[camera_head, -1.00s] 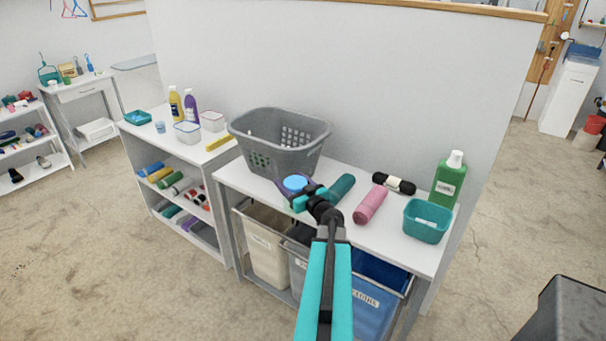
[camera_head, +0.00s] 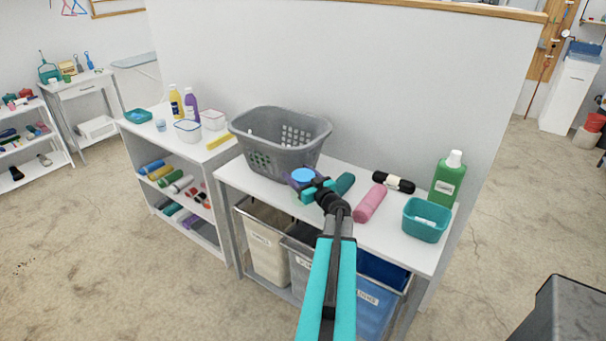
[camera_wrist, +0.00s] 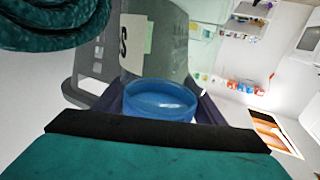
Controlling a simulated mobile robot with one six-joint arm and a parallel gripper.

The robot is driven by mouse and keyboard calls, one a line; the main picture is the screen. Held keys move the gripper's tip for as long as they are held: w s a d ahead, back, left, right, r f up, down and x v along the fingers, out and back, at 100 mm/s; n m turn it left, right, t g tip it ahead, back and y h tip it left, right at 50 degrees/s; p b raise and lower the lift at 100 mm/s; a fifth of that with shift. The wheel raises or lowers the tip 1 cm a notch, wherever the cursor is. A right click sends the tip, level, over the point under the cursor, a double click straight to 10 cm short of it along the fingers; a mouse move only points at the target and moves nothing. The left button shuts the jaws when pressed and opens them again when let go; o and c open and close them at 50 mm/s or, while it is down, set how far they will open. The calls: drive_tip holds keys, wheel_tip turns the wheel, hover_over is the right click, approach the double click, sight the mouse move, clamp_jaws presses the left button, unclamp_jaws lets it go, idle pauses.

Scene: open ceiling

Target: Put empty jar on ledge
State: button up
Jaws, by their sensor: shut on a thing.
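My gripper (camera_head: 308,187) is shut on a small jar with a round blue top (camera_head: 302,176), above the left part of the white table. In the wrist view, the blue top (camera_wrist: 160,100) sits between the two dark fingers, with a pale band below its rim. A grey-green surface with a pale label stands behind it, and I cannot tell whether it belongs to the jar. My gripper hides most of the jar's body, so I cannot see its contents. I cannot tell which surface is the ledge.
A grey basket (camera_head: 281,163) stands just behind my gripper. A teal roll, a pink roll (camera_head: 370,203), a black-and-white roll (camera_head: 393,182), a teal tub (camera_head: 425,221) and a green bottle (camera_head: 447,180) are to the right. A white shelf (camera_head: 165,135) stands at left. Bins are below the table.

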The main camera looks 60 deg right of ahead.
drive_tip(key=d, duration=0.2)
drive_tip(key=shift+d+p, duration=0.35)
drive_tip(key=shift+d, duration=0.05)
drive_tip(key=shift+d+f, duration=0.1)
drive_tip(key=shift+d, duration=0.05)
drive_tip(key=shift+f, duration=0.65)
drive_tip(key=o, duration=1.7)
drive_tip(key=shift+f, duration=0.1)
drive_tip(key=shift+c, duration=0.2)
drive_tip(key=b+v, duration=0.2)
drive_tip(key=v, duration=1)
